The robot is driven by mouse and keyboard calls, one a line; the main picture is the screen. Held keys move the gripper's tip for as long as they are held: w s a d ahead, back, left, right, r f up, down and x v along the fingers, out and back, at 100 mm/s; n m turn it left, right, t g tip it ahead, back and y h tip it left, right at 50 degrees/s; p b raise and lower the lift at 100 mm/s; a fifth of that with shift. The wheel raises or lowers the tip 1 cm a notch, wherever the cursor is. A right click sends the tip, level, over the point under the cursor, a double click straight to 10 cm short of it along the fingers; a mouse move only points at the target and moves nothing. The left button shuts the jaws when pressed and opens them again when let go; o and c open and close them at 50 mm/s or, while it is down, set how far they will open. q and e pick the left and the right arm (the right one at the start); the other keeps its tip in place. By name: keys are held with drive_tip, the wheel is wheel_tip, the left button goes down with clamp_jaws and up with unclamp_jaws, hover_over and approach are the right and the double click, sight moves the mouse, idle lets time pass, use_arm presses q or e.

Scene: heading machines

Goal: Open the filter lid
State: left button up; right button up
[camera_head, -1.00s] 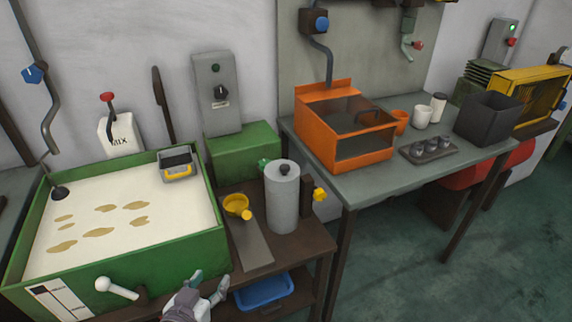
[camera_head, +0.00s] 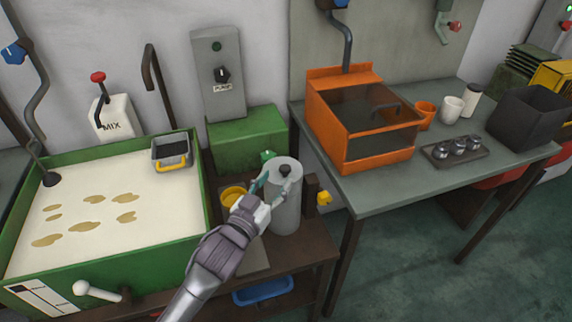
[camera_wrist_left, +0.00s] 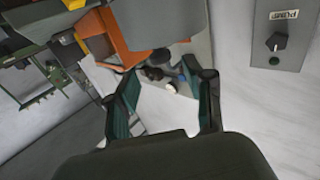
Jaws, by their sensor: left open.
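The filter is a grey upright cylinder (camera_head: 287,212) with a closed top and a small dark knob (camera_head: 285,170) on its lid. It stands on the low brown shelf between the green tank and the grey workbench. My left gripper (camera_head: 272,185) is open and empty at the cylinder's upper left side, its fingers just below the knob and overlapping the cylinder in the head view. I cannot tell whether they touch it. In the left wrist view the fingers (camera_wrist_left: 163,97) are spread apart. My right gripper is not in view.
A yellow funnel-like cup (camera_head: 232,195) stands left of the filter, and a yellow knob (camera_head: 324,198) is at its right. The green tank (camera_head: 150,262) is on the left. An orange box (camera_head: 380,158) stands on the workbench (camera_head: 385,195). A blue tray (camera_head: 263,290) lies below.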

sight(284, 169)
use_arm(q)
drive_tip(key=x, duration=0.5)
drive_tip(key=shift+w+r, duration=0.1)
drive_tip(key=shift+w, duration=0.05)
drive_tip(key=shift+w+d, duration=0.2)
drive_tip(key=shift+w, duration=0.1)
drive_tip(key=shift+c, duration=0.5)
drive_tip(key=c, duration=0.8)
clamp_jaws()
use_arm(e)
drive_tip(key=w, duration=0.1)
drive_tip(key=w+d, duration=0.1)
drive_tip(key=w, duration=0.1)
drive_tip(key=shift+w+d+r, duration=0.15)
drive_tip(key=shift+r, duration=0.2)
